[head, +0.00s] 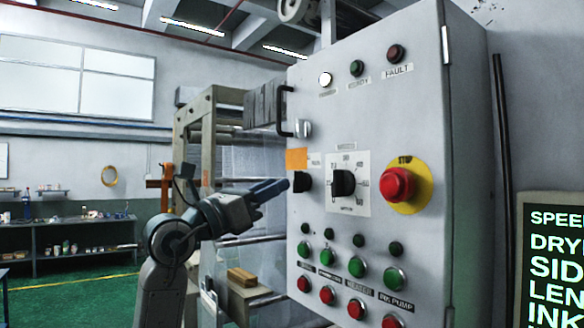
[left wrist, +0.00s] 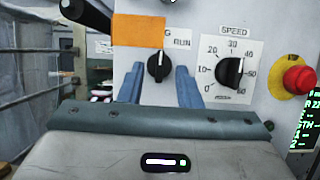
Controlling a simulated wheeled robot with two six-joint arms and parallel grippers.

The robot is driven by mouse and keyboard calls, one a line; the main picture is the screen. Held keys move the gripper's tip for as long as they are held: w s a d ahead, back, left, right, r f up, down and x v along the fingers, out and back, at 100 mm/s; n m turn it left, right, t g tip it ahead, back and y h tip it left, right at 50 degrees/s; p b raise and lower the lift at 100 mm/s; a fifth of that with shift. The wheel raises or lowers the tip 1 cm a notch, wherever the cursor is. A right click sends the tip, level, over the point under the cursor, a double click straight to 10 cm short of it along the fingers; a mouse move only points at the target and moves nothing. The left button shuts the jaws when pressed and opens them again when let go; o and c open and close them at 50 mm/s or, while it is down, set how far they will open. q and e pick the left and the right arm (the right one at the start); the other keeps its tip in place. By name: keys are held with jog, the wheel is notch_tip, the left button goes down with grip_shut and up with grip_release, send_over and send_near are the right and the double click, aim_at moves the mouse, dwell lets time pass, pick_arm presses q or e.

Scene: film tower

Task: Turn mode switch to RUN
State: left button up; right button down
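The mode switch (head: 301,182) is a black knob on the left part of the grey control panel's front. In the left wrist view the mode switch (left wrist: 159,66) has a white mark pointing roughly up, and the RUN label (left wrist: 182,43) is up and right of it. My left gripper (head: 283,187) points at the switch from the left. In the left wrist view its two blue fingers are apart, one on each side of the knob; I cannot tell whether they touch it. An orange tag (left wrist: 139,30) hides part of the mode label. My right gripper is not in view.
The speed knob (head: 343,183) is right of the switch, with the red STOP button (head: 397,184) beyond it. A black door handle (head: 284,111) sticks out above. Green buttons (head: 330,257) and red buttons (head: 327,295) are below. A lit screen (head: 550,262) is at lower right.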

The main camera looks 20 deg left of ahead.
aim_at(294, 176)
pick_arm(q)
jog(key=p+x, duration=0.1)
jog(key=x, duration=0.3)
jog(key=shift+d+r+p, duration=0.15)
jog(key=shift+r+p, duration=0.15)
jog(key=shift+p, duration=0.1)
jog(key=shift+w+d, duration=0.25)
jog(key=shift+w, duration=0.25)
grip_shut()
